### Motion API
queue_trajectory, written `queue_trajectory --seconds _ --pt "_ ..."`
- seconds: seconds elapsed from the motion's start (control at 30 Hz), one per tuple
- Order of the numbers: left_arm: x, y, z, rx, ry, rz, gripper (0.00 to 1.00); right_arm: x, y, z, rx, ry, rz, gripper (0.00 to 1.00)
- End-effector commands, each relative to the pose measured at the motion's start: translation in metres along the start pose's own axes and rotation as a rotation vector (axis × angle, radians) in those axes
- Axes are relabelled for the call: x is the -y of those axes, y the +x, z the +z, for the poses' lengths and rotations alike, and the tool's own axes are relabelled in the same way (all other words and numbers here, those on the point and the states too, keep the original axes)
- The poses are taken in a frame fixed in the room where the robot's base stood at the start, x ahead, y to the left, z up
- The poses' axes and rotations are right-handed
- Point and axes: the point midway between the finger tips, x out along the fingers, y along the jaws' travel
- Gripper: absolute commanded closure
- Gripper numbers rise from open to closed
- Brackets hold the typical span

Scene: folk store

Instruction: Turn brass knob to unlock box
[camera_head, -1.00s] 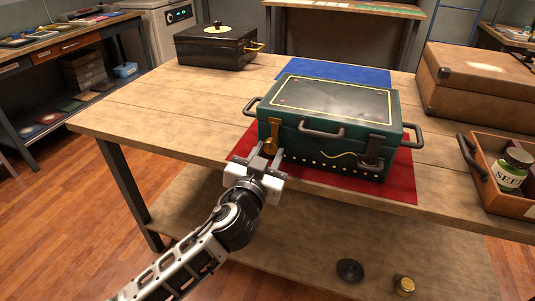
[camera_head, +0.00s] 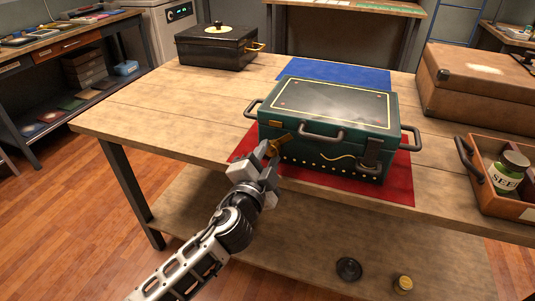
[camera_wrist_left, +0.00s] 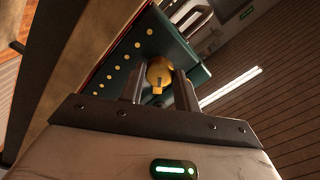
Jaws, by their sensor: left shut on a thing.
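A dark green box (camera_head: 330,117) with a closed lid and grey handles stands on a red mat (camera_head: 400,190) on the wooden table. The brass knob (camera_head: 279,145) is on the left part of its front, partly hidden by my gripper. It also shows in the left wrist view as a round brass piece (camera_wrist_left: 159,72). My left gripper (camera_head: 268,150) is shut on the brass knob, with one finger on each side of it, and its wrist is tilted. In the left wrist view the fingers (camera_wrist_left: 158,90) flank the knob. My right gripper is not in view.
A black box (camera_head: 216,47) stands at the back left and a blue mat (camera_head: 335,72) lies behind the green box. A brown case (camera_head: 475,90) and an open wooden crate (camera_head: 465,160) with a green jar (camera_head: 508,173) stand at the right. The left of the table is clear.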

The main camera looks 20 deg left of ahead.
Motion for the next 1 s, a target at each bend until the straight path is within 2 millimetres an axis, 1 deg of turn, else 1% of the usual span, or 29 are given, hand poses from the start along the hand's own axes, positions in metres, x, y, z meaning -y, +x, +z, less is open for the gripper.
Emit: queue_trajectory --seconds 0.3,0.6,0.8,1.0 --pt "0.0016 -0.0002 -0.0007 -0.01 0.301 -0.001 0.91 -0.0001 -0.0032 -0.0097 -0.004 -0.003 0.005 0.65" --pt "0.0015 -0.0002 -0.0007 -0.02 0.546 -0.001 0.91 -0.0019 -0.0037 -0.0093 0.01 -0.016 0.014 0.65" --pt "0.0013 -0.0002 -0.0006 -0.023 0.657 -0.002 0.91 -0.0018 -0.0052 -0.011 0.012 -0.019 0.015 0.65" --pt "0.0009 -0.0002 -0.0003 -0.025 0.719 -0.002 0.91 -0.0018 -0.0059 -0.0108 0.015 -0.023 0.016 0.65"
